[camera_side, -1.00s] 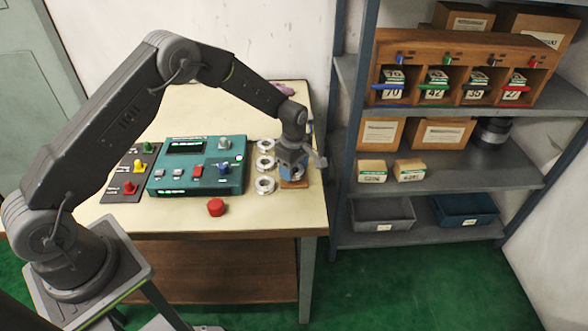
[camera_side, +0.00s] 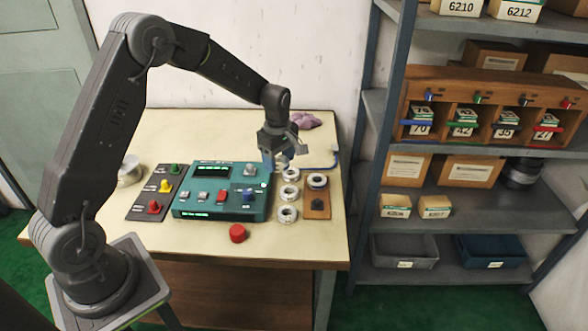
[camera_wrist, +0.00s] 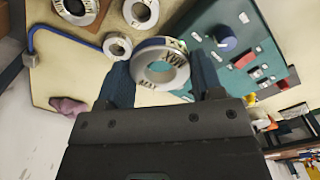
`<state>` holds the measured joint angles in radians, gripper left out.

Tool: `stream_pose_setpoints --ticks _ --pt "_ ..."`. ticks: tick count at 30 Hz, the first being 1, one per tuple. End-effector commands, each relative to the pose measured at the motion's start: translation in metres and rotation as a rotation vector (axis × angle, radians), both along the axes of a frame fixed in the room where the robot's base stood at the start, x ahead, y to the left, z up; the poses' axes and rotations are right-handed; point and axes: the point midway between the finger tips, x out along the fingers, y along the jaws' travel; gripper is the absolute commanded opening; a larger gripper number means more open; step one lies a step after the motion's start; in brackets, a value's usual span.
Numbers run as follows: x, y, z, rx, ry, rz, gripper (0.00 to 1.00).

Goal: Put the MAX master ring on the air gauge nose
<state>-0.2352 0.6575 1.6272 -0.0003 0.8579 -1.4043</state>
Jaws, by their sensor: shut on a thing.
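The MAX master ring (camera_wrist: 181,74) is a metal ring with dark lettering. My gripper (camera_wrist: 162,76) is shut on it, a finger at each side. In the side view my gripper (camera_side: 275,152) is behind the row of rings, and the held ring (camera_side: 282,161) shows as a small pale shape. A smaller round metal piece (camera_wrist: 117,46) sits at the end of the blue hose and appears to be the air gauge nose. It also shows in the side view (camera_side: 290,174), in front of my gripper and apart from the held ring.
A wooden board (camera_side: 318,214) carries another ring (camera_side: 317,181) and a bare dark post (camera_side: 317,203). Two pale rings (camera_side: 289,192) (camera_side: 287,214) lie left of it. The teal gauge box (camera_side: 196,212) stands further left. A blue hose (camera_side: 318,167) crosses the table.

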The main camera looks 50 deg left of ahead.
Motion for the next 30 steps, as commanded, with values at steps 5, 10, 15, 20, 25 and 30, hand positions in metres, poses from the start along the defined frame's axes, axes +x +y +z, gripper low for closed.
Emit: stream_pose_setpoints --ticks 5,10,15,20,25,30 --pt "-0.007 0.044 0.004 0.000 -0.003 0.010 0.29" --pt "-0.017 0.090 0.004 -0.001 -0.004 0.008 0.29" --pt "-0.023 0.112 0.003 -0.002 -0.004 0.003 0.29" --pt "-0.024 0.113 -0.004 -0.002 -0.002 0.001 0.29" --pt "-0.024 0.113 -0.019 -0.003 -0.001 0.001 0.29" --pt "-0.024 0.112 -0.033 -0.002 -0.002 0.001 0.29"
